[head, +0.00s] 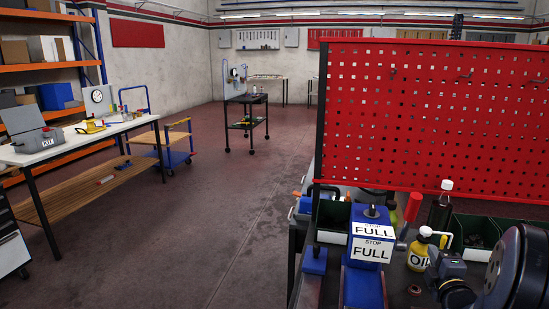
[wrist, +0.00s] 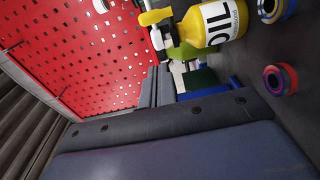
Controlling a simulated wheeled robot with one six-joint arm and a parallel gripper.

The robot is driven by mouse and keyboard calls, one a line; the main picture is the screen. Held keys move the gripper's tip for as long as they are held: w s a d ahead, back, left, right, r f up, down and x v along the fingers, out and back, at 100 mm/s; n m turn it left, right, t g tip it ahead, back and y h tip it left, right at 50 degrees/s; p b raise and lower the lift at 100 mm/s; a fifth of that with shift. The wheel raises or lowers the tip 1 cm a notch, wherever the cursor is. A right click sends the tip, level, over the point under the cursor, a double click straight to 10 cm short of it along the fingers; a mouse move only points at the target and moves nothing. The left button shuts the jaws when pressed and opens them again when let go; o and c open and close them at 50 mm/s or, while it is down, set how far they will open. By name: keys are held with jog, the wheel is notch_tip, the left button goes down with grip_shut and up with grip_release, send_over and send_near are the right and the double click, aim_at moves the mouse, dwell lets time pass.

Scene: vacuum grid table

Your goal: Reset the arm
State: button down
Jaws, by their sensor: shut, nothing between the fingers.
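My gripper (head: 455,288) is at the lower right of the head view, low over the workbench and just right of the yellow oil bottle (head: 418,250). It is shut, with nothing held. Its fingertips are small and dark, so their detail is hard to make out. In the wrist view, a grey-blue slab and a dark bar with screws fill the lower part, close to the camera. The oil bottle shows there sideways at the top (wrist: 215,20), apart from these parts.
A red pegboard (head: 430,120) stands behind the bench. Blue boxes with STOP and FULL signs (head: 371,250), green bins (head: 475,232) and a dark bottle (head: 440,212) crowd the bench. Rings (wrist: 280,80) lie near the oil bottle. Open floor (head: 200,200) lies left.

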jog(key=s, duration=0.3)
jog(key=s+a+b, duration=0.1)
jog(key=s, duration=0.2)
jog(key=s+a, duration=0.1)
jog(key=s, duration=0.2)
jog(key=shift+s+a+b, duration=0.25)
jog(key=shift+s+b, duration=0.15)
